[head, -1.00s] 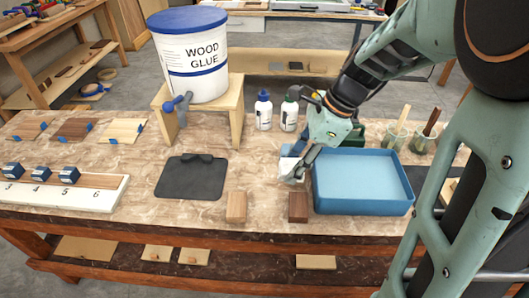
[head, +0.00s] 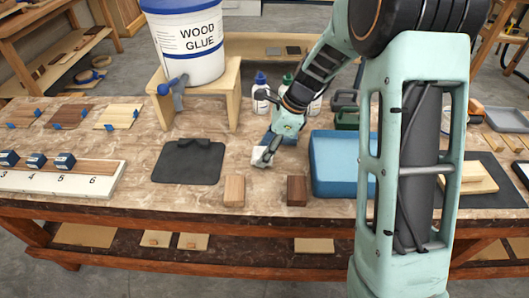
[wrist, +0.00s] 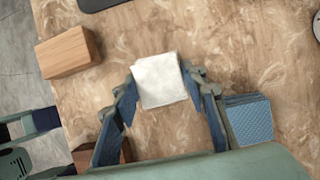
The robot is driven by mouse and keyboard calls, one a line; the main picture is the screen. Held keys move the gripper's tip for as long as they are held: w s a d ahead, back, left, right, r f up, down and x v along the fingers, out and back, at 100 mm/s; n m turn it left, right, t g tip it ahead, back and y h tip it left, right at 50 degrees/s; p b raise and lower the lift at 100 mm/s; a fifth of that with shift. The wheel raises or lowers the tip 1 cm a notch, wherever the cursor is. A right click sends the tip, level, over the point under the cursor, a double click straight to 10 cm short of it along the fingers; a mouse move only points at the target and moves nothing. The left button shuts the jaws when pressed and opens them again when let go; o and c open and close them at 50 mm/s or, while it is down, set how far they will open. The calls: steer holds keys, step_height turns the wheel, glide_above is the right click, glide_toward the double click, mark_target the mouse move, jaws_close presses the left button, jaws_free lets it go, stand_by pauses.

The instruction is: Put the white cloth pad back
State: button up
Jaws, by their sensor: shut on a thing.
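My gripper (head: 268,151) is shut on the white cloth pad (head: 262,156), low over the bench between the black mat (head: 188,162) and the blue tray (head: 340,165). In the wrist view, the white pad (wrist: 158,80) looks square and pale, held between the two fingertips (wrist: 160,88) and sticking out past them. I cannot tell whether it touches the bench top. A stack of blue textured pads (wrist: 250,120) lies just beside the right finger in the wrist view, apart from the white pad.
A light wooden block (head: 234,190) and a dark one (head: 297,190) stand in front of my gripper. A glue bucket (head: 188,45) on a wooden stand and bottles (head: 261,95) stand behind. Bare bench lies between the mat and the pad. My arm hides part of the tray.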

steer(key=shift+f, duration=0.25)
steer(key=shift+f, duration=0.1)
steer(key=shift+f, duration=0.15)
steer(key=o, duration=1)
steer(key=p+v, duration=0.1)
steer(key=v, duration=1.1)
steer(key=shift+r, duration=0.3)
